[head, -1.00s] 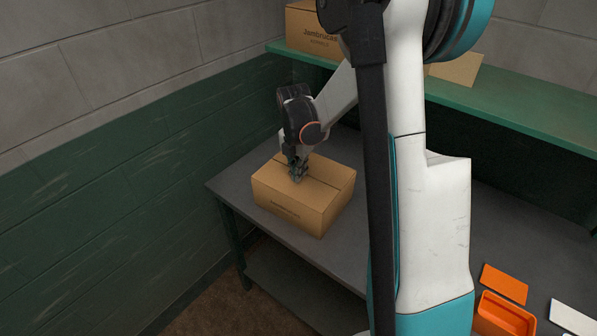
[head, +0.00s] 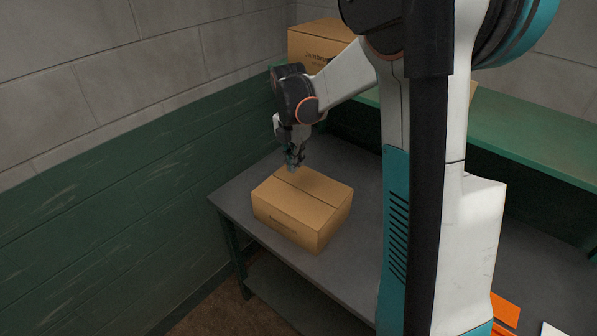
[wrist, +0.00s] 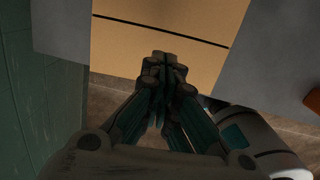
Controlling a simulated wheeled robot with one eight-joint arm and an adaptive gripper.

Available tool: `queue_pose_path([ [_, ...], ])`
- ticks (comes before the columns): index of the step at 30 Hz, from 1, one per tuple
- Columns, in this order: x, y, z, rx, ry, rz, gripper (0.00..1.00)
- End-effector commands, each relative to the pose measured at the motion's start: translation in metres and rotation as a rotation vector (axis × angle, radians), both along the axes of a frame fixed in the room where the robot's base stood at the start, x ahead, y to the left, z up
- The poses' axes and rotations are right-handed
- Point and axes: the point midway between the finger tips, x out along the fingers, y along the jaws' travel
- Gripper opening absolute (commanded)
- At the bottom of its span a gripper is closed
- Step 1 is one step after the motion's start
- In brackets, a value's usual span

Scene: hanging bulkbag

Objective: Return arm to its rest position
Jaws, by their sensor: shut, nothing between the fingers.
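My gripper (head: 294,160) is in the head view, pointing down above the far left part of a closed cardboard box. It is shut and empty. The wrist view also shows the gripper (wrist: 162,62) with its fingers together, in front of the box top (wrist: 190,20). The cardboard box (head: 300,212) sits on the grey table, with a dark seam across its top. A small gap seems to separate the fingertips from the box. My arm reaches in from the upper right and hides part of the table.
The grey table (head: 352,165) stands by a green and grey wall (head: 120,170) on the left. A green shelf (head: 525,140) holds another cardboard box (head: 312,45) at the back. Orange items (head: 503,312) lie at the lower right, partly hidden by my arm.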

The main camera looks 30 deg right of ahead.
Motion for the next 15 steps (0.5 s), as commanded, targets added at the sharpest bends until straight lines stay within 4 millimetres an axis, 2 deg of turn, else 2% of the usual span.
queue_pose_path([
  [1,-0.001,-0.001,0.011,0.0,0.0,-0.001,0.0],
  [6,-0.001,-0.001,0.033,0.0,0.0,-0.001,0.0],
  [15,0.0,-0.001,0.042,-0.001,-0.001,-0.002,0.0],
])
